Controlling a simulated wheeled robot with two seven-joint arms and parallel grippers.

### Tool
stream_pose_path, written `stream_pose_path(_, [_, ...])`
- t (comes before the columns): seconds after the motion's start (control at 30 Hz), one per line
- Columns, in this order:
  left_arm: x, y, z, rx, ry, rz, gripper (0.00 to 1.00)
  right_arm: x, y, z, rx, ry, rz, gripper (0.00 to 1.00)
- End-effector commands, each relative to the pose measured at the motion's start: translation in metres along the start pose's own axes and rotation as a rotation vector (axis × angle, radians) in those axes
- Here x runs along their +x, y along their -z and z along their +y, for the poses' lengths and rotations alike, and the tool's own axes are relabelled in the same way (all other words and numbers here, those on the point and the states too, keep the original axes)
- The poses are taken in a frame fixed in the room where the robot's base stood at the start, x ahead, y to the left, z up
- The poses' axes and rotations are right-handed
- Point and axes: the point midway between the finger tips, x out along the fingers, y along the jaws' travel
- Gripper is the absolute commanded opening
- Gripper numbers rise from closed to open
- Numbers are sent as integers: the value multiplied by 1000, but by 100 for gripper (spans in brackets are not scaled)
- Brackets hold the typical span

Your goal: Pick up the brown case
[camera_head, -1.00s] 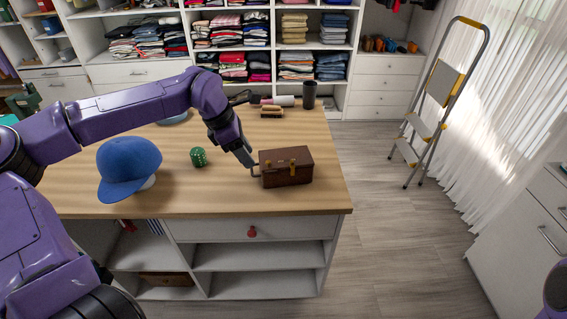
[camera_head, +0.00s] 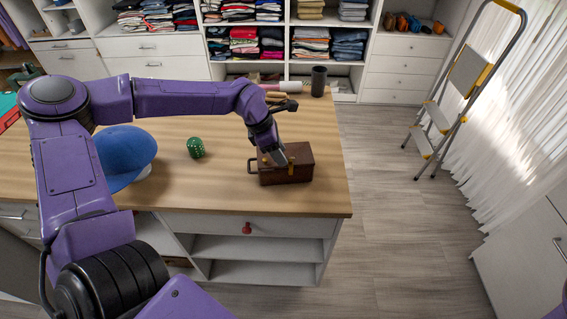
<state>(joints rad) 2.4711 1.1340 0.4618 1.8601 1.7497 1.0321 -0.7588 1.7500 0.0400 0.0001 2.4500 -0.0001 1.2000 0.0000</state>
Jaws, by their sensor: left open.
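The brown case (camera_head: 298,168) sits upright on the wooden tabletop near its front right corner. It has a dark handle on its left side and yellowish clasps. My left gripper (camera_head: 276,160) reaches down from above, its fingers over the left part of the case's top and front. The jaws are open; part of the case is hidden behind them, and I cannot tell whether they touch it. My right gripper is not in view.
A blue cap (camera_head: 122,157) and a green die (camera_head: 196,147) lie left of the case on the tabletop (camera_head: 220,190). A stepladder (camera_head: 464,85) is on the right, beyond open floor.

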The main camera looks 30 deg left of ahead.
Motion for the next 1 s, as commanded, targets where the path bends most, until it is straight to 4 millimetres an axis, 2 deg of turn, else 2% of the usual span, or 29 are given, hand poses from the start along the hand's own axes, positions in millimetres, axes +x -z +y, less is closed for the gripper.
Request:
stream_pose_path(0.13, [18, -1, -1, 1, 2, 2, 45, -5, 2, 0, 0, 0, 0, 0])
stream_pose_path(0.33, [20, -2, 0, 2, 0, -1, 45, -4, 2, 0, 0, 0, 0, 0])
stream_pose_path(0.37, [20, -2, 0, 2, 0, -1, 41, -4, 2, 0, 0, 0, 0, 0])
stream_pose_path(0.4, [20, -2, 0, 3, 0, -1, 28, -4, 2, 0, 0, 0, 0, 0])
stream_pose_path(0.5, [20, -2, 0, 3, 1, -1, 0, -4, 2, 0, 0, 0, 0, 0])
stream_pose_path(1.0, [20, -2, -1, 3, 1, 0, 0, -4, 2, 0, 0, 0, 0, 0])
